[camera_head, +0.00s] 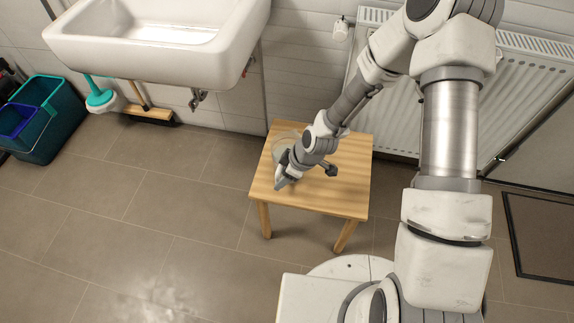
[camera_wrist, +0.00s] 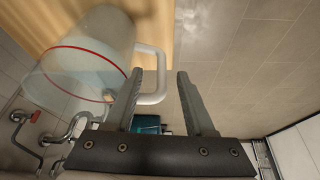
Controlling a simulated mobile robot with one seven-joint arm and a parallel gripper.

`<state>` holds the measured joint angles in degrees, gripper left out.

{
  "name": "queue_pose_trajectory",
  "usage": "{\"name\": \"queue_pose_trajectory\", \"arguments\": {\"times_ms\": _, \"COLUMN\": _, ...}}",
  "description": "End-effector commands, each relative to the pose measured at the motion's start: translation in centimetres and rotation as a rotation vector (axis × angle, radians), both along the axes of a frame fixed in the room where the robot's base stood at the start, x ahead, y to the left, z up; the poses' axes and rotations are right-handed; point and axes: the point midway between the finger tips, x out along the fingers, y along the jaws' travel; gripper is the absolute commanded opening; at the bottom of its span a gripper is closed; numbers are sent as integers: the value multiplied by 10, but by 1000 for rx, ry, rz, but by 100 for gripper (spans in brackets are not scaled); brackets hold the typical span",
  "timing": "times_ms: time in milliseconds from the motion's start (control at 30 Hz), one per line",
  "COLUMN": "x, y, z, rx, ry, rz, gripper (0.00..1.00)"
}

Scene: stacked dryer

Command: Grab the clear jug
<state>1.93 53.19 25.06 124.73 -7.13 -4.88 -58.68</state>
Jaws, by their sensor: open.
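The clear jug (camera_wrist: 85,60) fills the upper left of the wrist view, with a red line around it and a white handle (camera_wrist: 160,68). In the head view the jug (camera_head: 284,138) stands on the small wooden table (camera_head: 345,185), partly hidden by my arm. My gripper (camera_head: 283,182) is over the table's left part, close to the jug. In the wrist view my gripper (camera_wrist: 160,80) is open. The handle shows in the gap between its fingers, nearer the left finger. I cannot tell whether they touch.
A white radiator (camera_head: 400,95) is behind the table and a white sink (camera_head: 160,38) is on the wall at the left. A teal bucket (camera_head: 55,130), a plunger (camera_head: 100,97) and a broom (camera_head: 150,113) are at the far left. The tiled floor left of the table is clear.

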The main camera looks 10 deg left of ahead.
Motion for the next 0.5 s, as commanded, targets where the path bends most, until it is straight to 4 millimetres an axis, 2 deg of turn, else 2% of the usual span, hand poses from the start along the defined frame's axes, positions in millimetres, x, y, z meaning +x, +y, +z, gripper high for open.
{"name": "queue_pose_trajectory", "arguments": {"times_ms": 33, "x": -1, "y": 4, "z": -11, "rx": 0, "ry": 1, "rz": 2, "gripper": 54}}
{"name": "queue_pose_trajectory", "arguments": {"times_ms": 200, "x": 1, "y": 15, "z": -34, "rx": -1, "ry": 2, "rz": 1, "gripper": 54}}
{"name": "queue_pose_trajectory", "arguments": {"times_ms": 500, "x": 2, "y": 17, "z": -37, "rx": -1, "ry": 0, "rz": 0, "gripper": 53}}
